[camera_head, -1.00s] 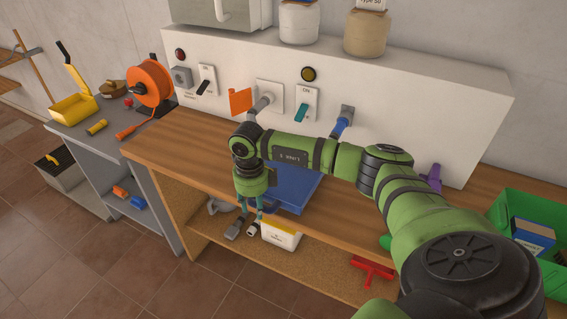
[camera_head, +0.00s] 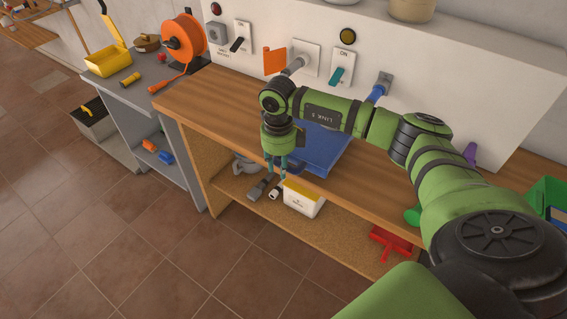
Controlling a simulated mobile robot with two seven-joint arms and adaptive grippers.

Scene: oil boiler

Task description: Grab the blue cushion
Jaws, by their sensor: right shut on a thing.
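The blue cushion (camera_head: 323,148) is a flat blue slab at the front of the wooden workbench, partly hidden behind my right arm. My right gripper (camera_head: 277,168) points down at the cushion's left front edge. Its teal fingers are shut on the cushion there, though the contact itself is small and hard to see. The cushion looks low, at about the height of the bench top; I cannot tell whether it is clear of the surface. My left gripper is not in view.
A lower shelf holds a white and yellow box (camera_head: 303,199) and a red tool (camera_head: 390,243). A white panel with switches (camera_head: 340,74) stands behind the bench. A grey bench with an orange cable reel (camera_head: 184,42) is at left. The tiled floor in front is clear.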

